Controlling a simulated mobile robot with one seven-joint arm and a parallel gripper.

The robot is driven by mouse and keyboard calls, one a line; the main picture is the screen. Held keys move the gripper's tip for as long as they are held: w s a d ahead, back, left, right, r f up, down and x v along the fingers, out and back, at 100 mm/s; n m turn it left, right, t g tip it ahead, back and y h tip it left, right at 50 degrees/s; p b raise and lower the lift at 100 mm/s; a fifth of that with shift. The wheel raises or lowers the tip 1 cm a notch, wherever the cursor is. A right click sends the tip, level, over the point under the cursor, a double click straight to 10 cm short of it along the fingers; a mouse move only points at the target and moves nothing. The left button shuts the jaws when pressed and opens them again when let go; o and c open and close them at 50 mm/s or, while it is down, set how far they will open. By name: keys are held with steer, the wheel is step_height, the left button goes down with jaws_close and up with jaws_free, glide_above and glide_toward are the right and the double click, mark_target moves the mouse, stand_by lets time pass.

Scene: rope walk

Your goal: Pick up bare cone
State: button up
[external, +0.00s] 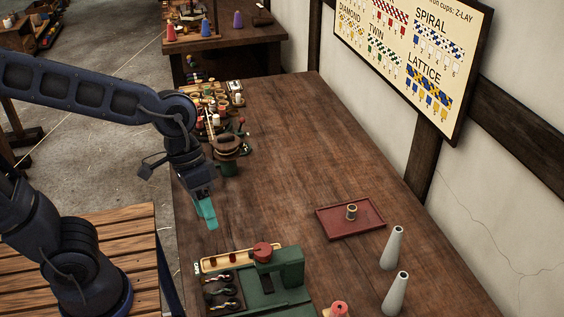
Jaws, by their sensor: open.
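Two pale grey cones with nothing wound on them stand upright near the table's right front, one farther back (393,248) and one nearer (396,294). I cannot tell which one the task names. My gripper (206,213), with teal fingers, hangs over the left side of the table, well to the left of both cones. It is open with nothing seen in it. The gap between its fingers is hard to see from this angle.
A red tray (340,234) holding a small tan cup (351,212) lies left of the cones. A green machine (283,272) stands at the front, with a pinkish piece (339,309) at the bottom edge. Several spools crowd the back left. The table's middle is clear.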

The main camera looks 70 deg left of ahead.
steer(key=w+d+f+n+g+h, duration=0.1)
steer(key=w+d+f+n+h, duration=0.4)
steer(key=w, duration=0.6)
steer(key=n+t+h, duration=0.7)
steer(key=n+t, duration=0.2)
steer(key=n, duration=0.8)
glide_toward(402, 280)
steer(key=shift+w+a+f+x, duration=0.1)
steer(key=shift+w+f+x, duration=0.15)
steer(key=shift+x, duration=1.35)
steer(key=shift+w+a+f+x, duration=0.1)
steer(key=shift+f+x, duration=0.2)
steer(key=shift+x, duration=1.3)
steer(key=shift+w+a+f+x, duration=0.15)
steer(key=shift+w+f+x, duration=0.1)
steer(key=shift+x, duration=1.35)
jaws_close()
